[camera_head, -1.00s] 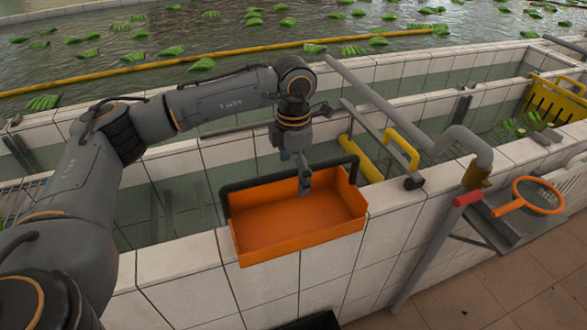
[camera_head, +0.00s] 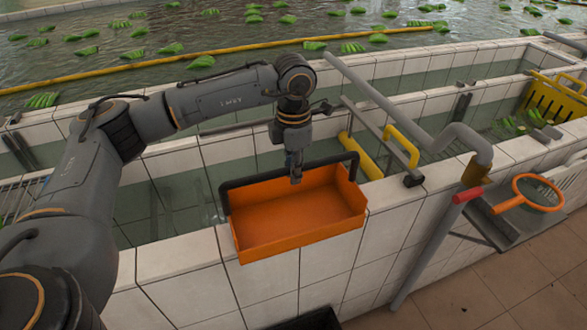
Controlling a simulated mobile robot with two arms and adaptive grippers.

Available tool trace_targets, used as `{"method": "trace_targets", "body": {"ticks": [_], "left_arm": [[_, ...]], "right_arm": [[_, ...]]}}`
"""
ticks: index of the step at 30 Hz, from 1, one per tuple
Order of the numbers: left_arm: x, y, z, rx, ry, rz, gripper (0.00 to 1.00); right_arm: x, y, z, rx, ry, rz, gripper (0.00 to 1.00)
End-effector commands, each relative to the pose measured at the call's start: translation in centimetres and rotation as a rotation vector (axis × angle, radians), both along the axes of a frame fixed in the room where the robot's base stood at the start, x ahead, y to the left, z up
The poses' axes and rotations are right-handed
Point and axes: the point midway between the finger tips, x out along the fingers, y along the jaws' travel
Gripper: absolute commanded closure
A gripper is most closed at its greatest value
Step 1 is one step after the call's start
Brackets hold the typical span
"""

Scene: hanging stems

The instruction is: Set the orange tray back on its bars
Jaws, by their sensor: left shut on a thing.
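The orange tray (camera_head: 290,215) is a shallow open box with a black handle bar (camera_head: 250,181) along its far side. It is over the tiled wall's top, tilted towards me. My left gripper (camera_head: 296,178) comes down from above at the middle of the far side and is shut on the tray's black handle bar. The fingertips show small against the orange inside. The bars under the tray are hidden, and I cannot tell whether the tray touches them. My right gripper is not in view.
A grey pipe (camera_head: 385,100) and a yellow handle (camera_head: 402,147) stand right of the tray. An orange-rimmed strainer (camera_head: 538,193) lies on a shelf at the right. A yellow crate (camera_head: 556,100) is in the far-right trough. Green bunches float in the back pool.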

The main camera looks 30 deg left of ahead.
Motion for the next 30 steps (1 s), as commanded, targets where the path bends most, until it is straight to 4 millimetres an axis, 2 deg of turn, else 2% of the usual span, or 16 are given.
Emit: {"method": "trace_targets", "body": {"ticks": [11,30], "left_arm": [[0.1,0.0,0.5,-0.001,-0.003,0.0,1.0],[0.1,0.0,4.2,-0.001,-0.002,0.0,1.0]], "right_arm": [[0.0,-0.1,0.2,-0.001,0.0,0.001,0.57],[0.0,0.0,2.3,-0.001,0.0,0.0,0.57]]}}
